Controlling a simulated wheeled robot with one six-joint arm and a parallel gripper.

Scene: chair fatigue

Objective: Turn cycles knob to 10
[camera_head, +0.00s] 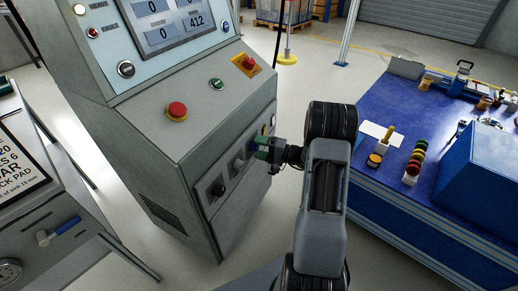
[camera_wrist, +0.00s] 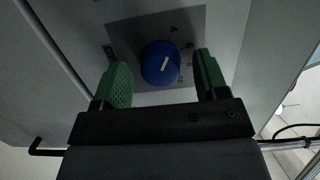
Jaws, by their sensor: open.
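A round blue knob (camera_wrist: 158,66) with a white pointer line sits on a grey plate (camera_wrist: 187,25) in the wrist view. The pointer is nearly upright in that picture, leaning slightly right. My gripper (camera_head: 263,149) is open at the front panel of the grey control cabinet (camera_head: 150,120). In the wrist view its green fingers (camera_wrist: 162,74) stand left and right of the knob, with visible gaps. In the head view the gripper hides part of the knob row.
A black knob (camera_head: 218,189) sits lower on the same panel. A red emergency button (camera_head: 177,110) and a green button (camera_head: 216,84) are on the sloped top, below the display (camera_head: 165,20). A blue workbench (camera_head: 375,85) stands right of my arm.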

